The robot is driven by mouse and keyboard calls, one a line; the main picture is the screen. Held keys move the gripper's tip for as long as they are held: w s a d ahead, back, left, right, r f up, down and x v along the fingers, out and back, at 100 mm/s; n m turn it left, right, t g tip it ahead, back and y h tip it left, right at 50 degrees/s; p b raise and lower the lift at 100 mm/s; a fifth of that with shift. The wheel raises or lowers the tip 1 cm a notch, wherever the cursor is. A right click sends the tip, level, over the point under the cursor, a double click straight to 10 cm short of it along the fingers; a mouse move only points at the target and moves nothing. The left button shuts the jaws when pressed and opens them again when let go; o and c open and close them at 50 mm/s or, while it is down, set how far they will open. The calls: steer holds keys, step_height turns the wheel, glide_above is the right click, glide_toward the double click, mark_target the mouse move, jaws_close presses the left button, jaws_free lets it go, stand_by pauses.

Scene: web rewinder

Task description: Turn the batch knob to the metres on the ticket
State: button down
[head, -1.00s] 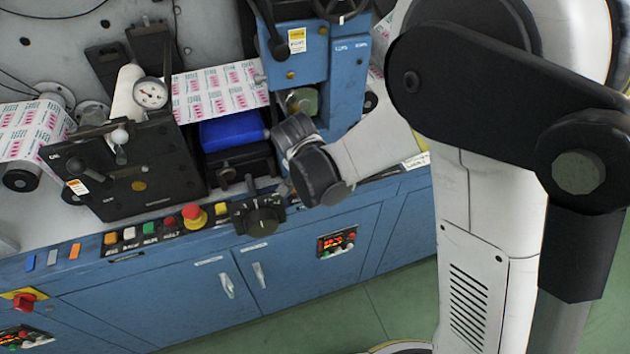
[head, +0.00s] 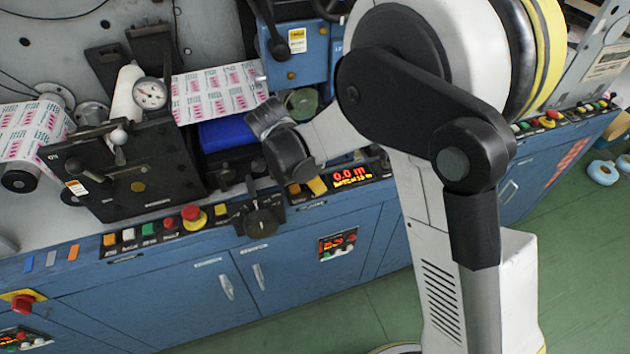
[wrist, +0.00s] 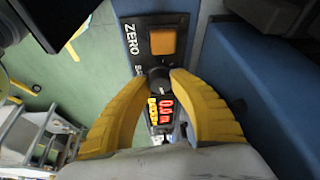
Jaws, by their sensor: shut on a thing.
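In the wrist view, a small black round knob (wrist: 158,80) sits between the two yellow fingertips of my gripper (wrist: 158,74). The fingers are closed on it from both sides. The knob is on a dark panel between an orange button marked ZERO (wrist: 162,41) and a lit display (wrist: 160,109). The display reads 0.0 m in red, with a smaller yellow line that I cannot read. In the head view the display (head: 350,175) also reads 0.0 m. There my wrist hides the knob, and a yellow finger (head: 317,186) shows. I cannot pick out the ticket for certain.
A black rotary switch (head: 260,222) and a red mushroom button (head: 192,215) stand left of my gripper on the console edge. Blue cabinet doors (head: 190,295) lie below; green floor is in front.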

stand_by(0.3)
steer(key=c, duration=1.4)
jaws_free()
steer(key=v, duration=1.2)
steer(key=shift+d, duration=0.1)
